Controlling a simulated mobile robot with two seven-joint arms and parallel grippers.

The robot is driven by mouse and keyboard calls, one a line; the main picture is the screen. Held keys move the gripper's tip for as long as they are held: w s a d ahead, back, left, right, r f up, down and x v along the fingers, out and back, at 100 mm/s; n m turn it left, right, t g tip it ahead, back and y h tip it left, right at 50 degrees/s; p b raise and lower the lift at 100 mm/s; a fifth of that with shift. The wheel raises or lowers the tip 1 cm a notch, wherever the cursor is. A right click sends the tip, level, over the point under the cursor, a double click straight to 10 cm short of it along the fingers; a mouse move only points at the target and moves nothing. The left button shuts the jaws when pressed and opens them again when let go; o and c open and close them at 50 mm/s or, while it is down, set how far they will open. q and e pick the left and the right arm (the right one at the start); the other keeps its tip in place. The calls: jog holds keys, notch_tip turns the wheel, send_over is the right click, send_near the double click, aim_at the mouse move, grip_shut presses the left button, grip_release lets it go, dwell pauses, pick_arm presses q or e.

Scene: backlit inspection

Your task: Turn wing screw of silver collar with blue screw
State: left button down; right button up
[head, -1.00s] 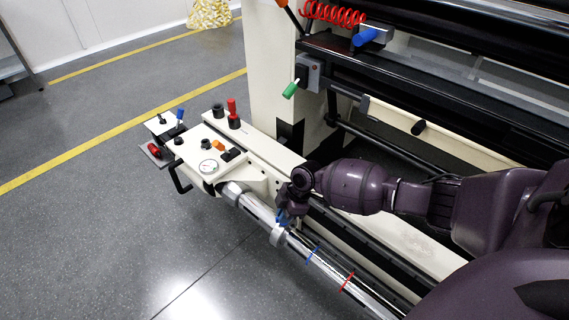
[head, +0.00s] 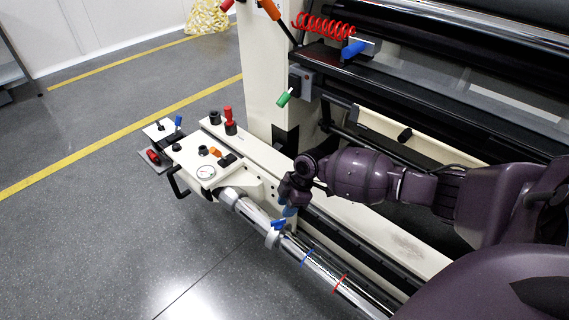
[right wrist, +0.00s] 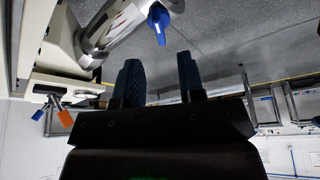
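A silver collar (head: 272,240) sits around a shiny shaft (head: 322,272). Its blue wing screw (head: 279,224) sticks up from the collar, close to my right gripper (head: 289,209). In the right wrist view the blue screw (right wrist: 158,24) hangs from the collar (right wrist: 170,5) at the top of the picture. It lies beyond the fingertips and is not between them. My right gripper (right wrist: 160,76) is open, with a clear gap between its two dark fingers. My left gripper is not in view.
A cream control panel with a gauge (head: 205,172) and several knobs stands left of the collar. The machine's long cream beam (head: 400,236) runs beside the shaft. Blue (head: 307,257) and red (head: 340,283) bands mark the shaft. The grey floor in front is clear.

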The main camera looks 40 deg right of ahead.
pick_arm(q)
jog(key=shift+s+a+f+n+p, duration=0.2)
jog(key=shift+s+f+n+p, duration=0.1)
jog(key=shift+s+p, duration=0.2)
pick_arm(e)
jog(key=v, duration=0.4)
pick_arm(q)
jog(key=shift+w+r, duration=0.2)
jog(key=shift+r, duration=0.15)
pick_arm(e)
jog(key=shift+s, duration=0.15)
